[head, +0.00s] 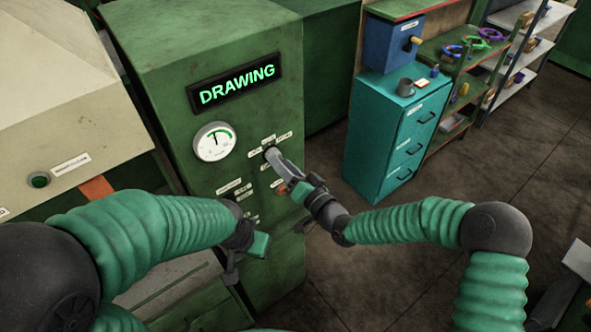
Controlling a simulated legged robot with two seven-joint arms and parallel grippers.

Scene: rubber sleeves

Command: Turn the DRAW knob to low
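The green control cabinet (165,65) stands in front of me, with a lit display (237,85) reading DRAWING and a round white gauge (214,142) below it. My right gripper (276,160) is at the knob area on the cabinet's front, right of the gauge, among small white labels (283,136). The gripper covers the knob there, so its pointer and the grip on it are hidden. The labels are too small to read. My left gripper (236,268) hangs low in front of the cabinet, seen partly behind my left arm; its fingers are unclear.
A teal drawer cabinet (385,135) with a grey mug (406,85) and a blue box (390,43) stands to the right. Shelves (510,62) with coloured rings are beyond. A beige machine (60,100) with a dark button (39,180) is at left.

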